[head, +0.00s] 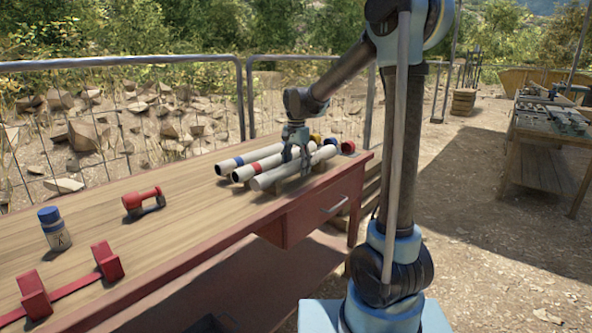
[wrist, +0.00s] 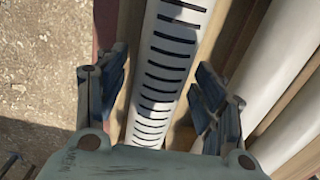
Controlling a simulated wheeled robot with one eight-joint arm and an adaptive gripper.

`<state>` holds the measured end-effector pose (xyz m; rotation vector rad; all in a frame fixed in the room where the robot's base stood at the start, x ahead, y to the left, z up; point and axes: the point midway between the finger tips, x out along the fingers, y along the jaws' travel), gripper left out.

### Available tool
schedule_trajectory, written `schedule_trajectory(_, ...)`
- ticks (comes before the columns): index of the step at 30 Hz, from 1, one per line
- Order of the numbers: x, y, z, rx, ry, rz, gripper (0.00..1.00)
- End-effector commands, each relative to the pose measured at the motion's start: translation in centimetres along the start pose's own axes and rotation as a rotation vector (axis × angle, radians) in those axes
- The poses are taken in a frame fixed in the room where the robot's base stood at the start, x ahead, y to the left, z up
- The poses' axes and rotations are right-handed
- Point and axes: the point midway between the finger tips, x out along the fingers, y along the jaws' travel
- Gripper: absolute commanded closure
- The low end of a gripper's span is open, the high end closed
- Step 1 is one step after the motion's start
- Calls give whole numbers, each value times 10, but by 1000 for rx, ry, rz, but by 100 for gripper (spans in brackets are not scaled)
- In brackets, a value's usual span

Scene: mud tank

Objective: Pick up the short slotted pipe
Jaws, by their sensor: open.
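The slotted pipe (wrist: 170,70) is pale, with a row of dark cross slots along its upper side. It runs between the two fingers of my gripper (wrist: 160,92) in the wrist view, one finger on each side. The fingers are open, with a visible gap at the right finger. In the head view my gripper (head: 295,158) is down over the pipes at the far end of the bench. The pale front pipe (head: 270,180) there appears to be the slotted one, but its slots cannot be made out.
Other pipes lie close beside it, one with a red band (head: 257,168) and one with a blue band (head: 238,160). The wooden bench (head: 190,225) also holds a red tool (head: 143,200), a blue-capped jar (head: 55,230) and red brackets (head: 106,261).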

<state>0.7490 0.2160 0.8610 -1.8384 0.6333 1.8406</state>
Motion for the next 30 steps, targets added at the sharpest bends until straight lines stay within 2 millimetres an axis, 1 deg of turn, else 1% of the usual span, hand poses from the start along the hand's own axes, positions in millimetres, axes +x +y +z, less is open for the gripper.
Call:
schedule_trajectory(6,1,0,0,0,0,0,38)
schedule_trajectory(11,0,0,0,0,0,0,74)
schedule_trajectory(12,0,0,0,0,0,0,83)
schedule_trajectory(14,0,0,0,0,0,0,96)
schedule_trajectory(23,-1,0,0,0,0,-1,96)
schedule_trajectory(26,-7,0,0,0,0,0,96)
schedule_trajectory(30,-26,0,0,0,0,0,96)
